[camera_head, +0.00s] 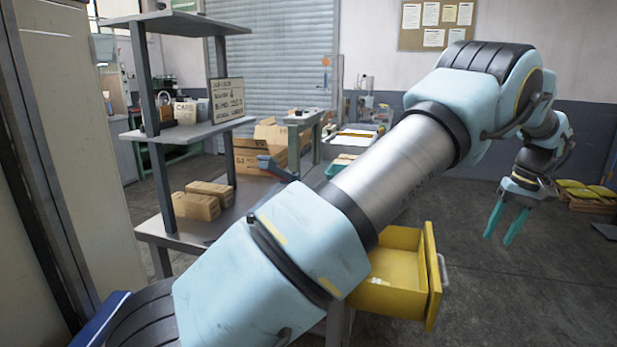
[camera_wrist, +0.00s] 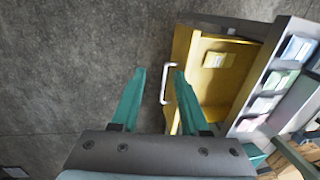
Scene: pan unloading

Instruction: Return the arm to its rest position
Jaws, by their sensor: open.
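My gripper (camera_head: 507,219) is at the right of the head view, pointing down over the open floor. Its two teal fingers are apart with nothing between them. In the wrist view my gripper (camera_wrist: 158,88) is also open and empty, with grey floor between the fingertips. My arm reaches across the head view from lower left to upper right.
A yellow drawer (camera_head: 385,302) is pulled open below my arm; its front with a pale handle also shows in the wrist view (camera_wrist: 180,60). A grey shelf unit (camera_head: 190,132) with small boxes (camera_head: 196,207) stands at left. Floor (camera_head: 480,265) right of the drawer is clear.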

